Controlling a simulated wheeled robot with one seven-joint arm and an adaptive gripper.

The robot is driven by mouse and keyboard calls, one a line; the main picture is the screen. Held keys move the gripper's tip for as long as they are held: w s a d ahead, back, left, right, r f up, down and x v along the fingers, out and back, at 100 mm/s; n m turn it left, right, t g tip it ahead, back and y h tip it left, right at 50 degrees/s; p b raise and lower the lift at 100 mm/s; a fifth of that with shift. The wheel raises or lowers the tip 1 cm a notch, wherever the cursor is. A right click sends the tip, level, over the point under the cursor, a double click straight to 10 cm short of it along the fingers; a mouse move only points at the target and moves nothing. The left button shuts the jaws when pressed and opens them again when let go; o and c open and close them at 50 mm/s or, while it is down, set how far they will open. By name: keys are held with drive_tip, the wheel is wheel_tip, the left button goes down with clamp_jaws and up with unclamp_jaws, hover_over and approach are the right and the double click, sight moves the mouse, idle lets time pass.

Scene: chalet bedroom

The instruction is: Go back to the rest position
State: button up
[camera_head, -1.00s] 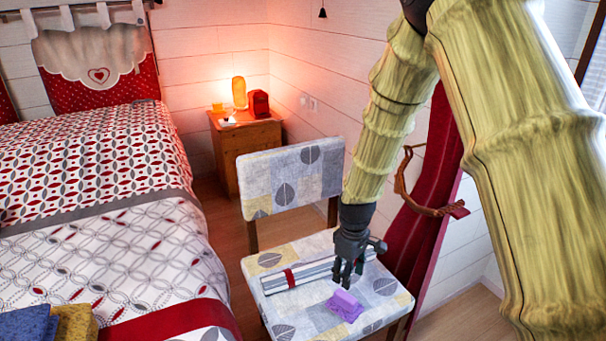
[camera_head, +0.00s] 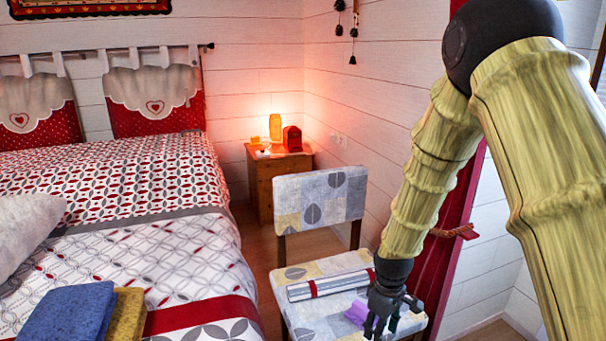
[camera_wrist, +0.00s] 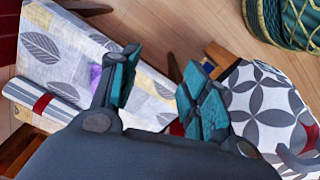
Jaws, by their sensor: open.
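My gripper (camera_head: 388,318) is above the right front part of the chair (camera_head: 300,240) in the head view. In the wrist view my gripper (camera_wrist: 152,88) has its two teal-padded fingers apart, with nothing between them. A purple object (camera_head: 357,313) lies on the chair seat just left of my gripper and is partly hidden by it. A sliver of the purple object (camera_wrist: 95,76) shows beside a finger in the wrist view. A rolled item with a red band (camera_head: 328,285) lies across the seat behind the purple object.
The bed (camera_head: 190,265) fills the left side, with folded blue (camera_head: 70,312) and yellow (camera_head: 127,316) cloths on it. A nightstand (camera_head: 262,185) with a glowing lamp (camera_head: 276,126) stands in the corner. A red curtain (camera_head: 450,245) hangs at the right. A woven green container (camera_wrist: 285,22) stands on the floor.

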drive_tip(key=s+f+m, duration=0.4)
drive_tip(key=s+f, duration=1.1)
drive_tip(key=f, duration=0.3)
drive_tip(key=s+d+f+m, duration=0.1)
drive_tip(key=s+f+m, duration=0.1)
drive_tip(key=s, duration=0.8)
drive_tip(key=s+d+f+m, duration=0.1)
drive_tip(key=s+f, duration=0.3)
drive_tip(key=s, duration=0.6)
drive_tip(key=shift+s+d+f+m, duration=0.3)
drive_tip(key=shift+d+f+m, duration=0.1)
drive_tip(key=shift+m, duration=0.5)
drive_tip(key=shift+o, duration=0.4)
wheel_tip(320, 180, up, 20)
drive_tip(key=p, duration=1.9)
drive_tip(key=shift+w+f, duration=0.25)
drive_tip(key=shift+w, duration=0.05)
